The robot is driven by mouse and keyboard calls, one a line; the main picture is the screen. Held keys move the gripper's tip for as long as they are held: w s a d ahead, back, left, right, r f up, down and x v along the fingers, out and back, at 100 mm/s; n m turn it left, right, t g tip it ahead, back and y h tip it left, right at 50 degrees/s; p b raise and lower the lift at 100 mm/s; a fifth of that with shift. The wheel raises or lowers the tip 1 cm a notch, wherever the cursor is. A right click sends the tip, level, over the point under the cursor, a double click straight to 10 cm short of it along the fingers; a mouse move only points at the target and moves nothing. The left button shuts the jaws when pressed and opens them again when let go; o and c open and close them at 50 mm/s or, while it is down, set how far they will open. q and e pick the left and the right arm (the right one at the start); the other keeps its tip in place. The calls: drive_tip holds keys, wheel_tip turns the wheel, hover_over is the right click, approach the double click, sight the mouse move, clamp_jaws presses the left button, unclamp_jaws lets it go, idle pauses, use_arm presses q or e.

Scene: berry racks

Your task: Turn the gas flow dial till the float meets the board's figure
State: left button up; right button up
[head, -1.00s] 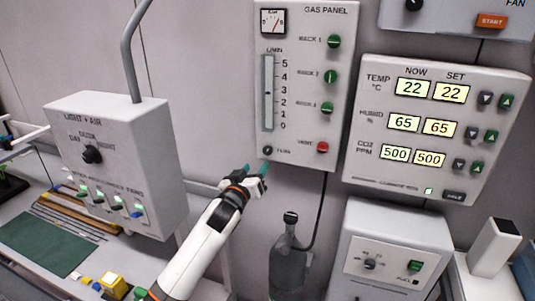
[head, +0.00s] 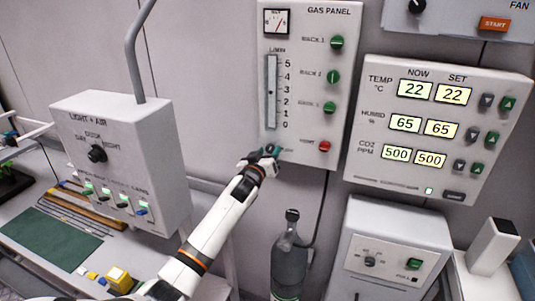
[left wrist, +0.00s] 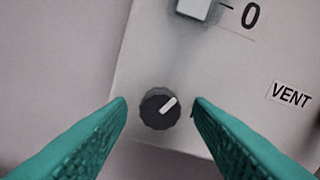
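The gas panel (head: 312,30) hangs on the wall, with a vertical flow tube (head: 271,92) marked 0 to 5 L/MIN. The float's height is too small to tell. The black flow dial (left wrist: 160,108) sits at the panel's lower left, below the tube's foot (left wrist: 194,8); its white mark points up and right. My left gripper (head: 266,152) is at that corner and hides the dial in the head view. In the left wrist view its two green fingers (left wrist: 160,114) are apart, one on each side of the dial, with gaps. My right gripper is not in view.
Green rack knobs (head: 336,42) and a red vent knob (head: 324,146) stand out from the panel. A display board (head: 440,125) hangs to the right. A grey bottle (head: 288,255) stands below, and a light and air box (head: 120,160) is at left.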

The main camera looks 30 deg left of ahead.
use_arm(q)
drive_tip(key=c, duration=0.9)
drive_tip(key=shift+o, duration=0.2)
drive_tip(key=shift+m, duration=1.7)
drive_tip(key=o, duration=1)
drive_tip(key=shift+s, duration=0.1)
drive_tip(key=b+v, duration=0.2)
drive_tip(key=v, duration=1)
drive_tip(key=shift+b, duration=0.3)
